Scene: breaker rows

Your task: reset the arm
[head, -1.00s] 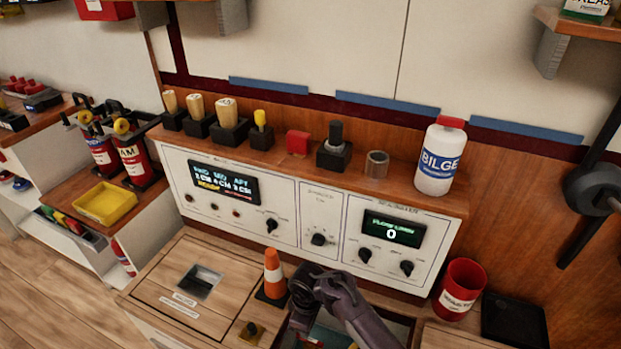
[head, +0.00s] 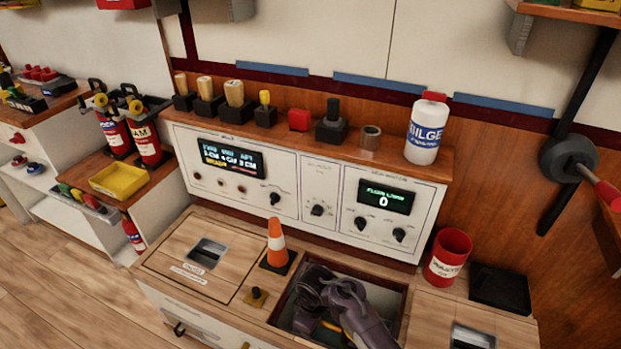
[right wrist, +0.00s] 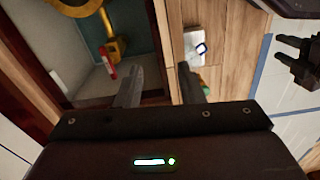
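A dark jointed arm (head: 345,305) shows at the bottom middle of the head view, over an open well (head: 398,300) in the counter. I cannot make out fingertips on it there. In the right wrist view my right gripper (right wrist: 159,86) is open, with nothing between its two fingers. A well with a yellow fitting (right wrist: 112,45) and a small red item (right wrist: 108,66) lies beyond the left finger. A black wall lever (head: 580,110) with a grey hub and a red handle (head: 607,196) is at the right of the head view. My left gripper is not in view.
A white bottle (head: 426,132) stands on the console ledge. An orange cone (head: 276,243) stands left of the well, and a red bin (head: 448,257) right of it. A yellow tray (head: 118,180) sits on the left shelf.

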